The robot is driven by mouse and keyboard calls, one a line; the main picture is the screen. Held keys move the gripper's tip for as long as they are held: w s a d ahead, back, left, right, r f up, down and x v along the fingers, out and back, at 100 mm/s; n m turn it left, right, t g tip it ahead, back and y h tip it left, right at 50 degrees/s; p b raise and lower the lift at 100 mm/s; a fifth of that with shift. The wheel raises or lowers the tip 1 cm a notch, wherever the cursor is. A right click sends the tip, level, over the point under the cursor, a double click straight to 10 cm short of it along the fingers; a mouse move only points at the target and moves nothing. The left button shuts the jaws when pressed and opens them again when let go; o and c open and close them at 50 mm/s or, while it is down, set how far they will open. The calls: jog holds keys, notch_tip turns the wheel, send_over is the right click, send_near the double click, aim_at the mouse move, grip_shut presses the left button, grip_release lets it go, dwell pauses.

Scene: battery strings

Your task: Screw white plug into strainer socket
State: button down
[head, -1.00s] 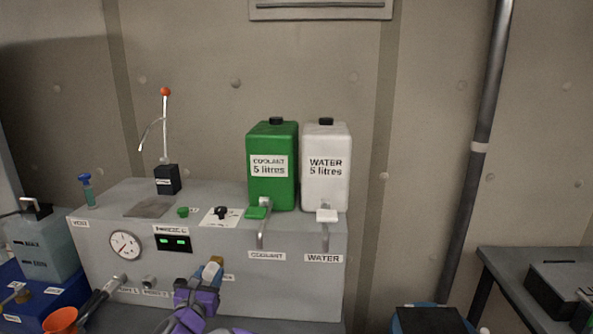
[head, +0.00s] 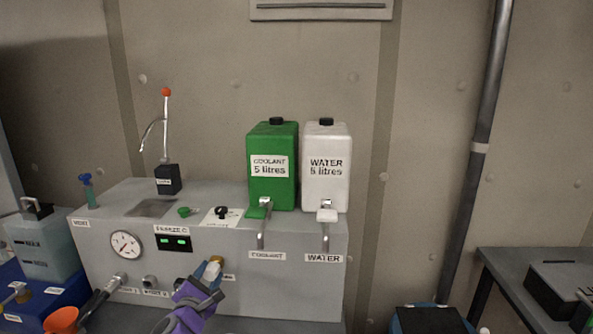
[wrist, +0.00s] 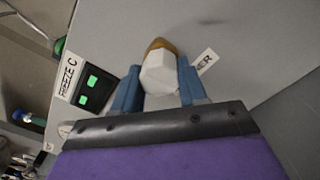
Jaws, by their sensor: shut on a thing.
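The white plug (wrist: 159,74) is faceted and sits between the two blue fingers of my gripper (wrist: 160,88) in the wrist view. My gripper is shut on it. In the head view my purple gripper (head: 199,284) is low at the front of the grey bench unit, with the white plug (head: 212,270) at its tip. A brass-coloured ring (wrist: 158,44), likely the strainer socket, shows just beyond the plug, against the panel, and also in the head view (head: 216,259). The plug lines up with the ring and hides most of it. I cannot tell how deep it sits.
The grey unit (head: 300,285) carries a green coolant tank (head: 272,190) and a white water tank (head: 326,190) with taps below. A gauge (head: 125,245) and a display (head: 173,243) are left of my gripper. An orange funnel (head: 61,319) stands at lower left.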

jog(key=shift+a+r, duration=0.1)
jog(key=shift+a, duration=0.05)
jog(key=c, duration=1)
grip_release()
jog(key=o, duration=0.5)
jog(key=shift+a, duration=0.25)
jog(key=shift+d, duration=0.35)
jog(key=shift+c, duration=0.5)
jog(key=shift+s+a+f, duration=0.15)
jog(key=shift+s, duration=0.25)
jog(key=shift+s+a+f, duration=0.1)
jog(key=shift+s+a, duration=0.05)
jog(key=shift+s, duration=0.2)
jog(key=shift+s+r, duration=0.15)
jog(key=shift+s, duration=1.55)
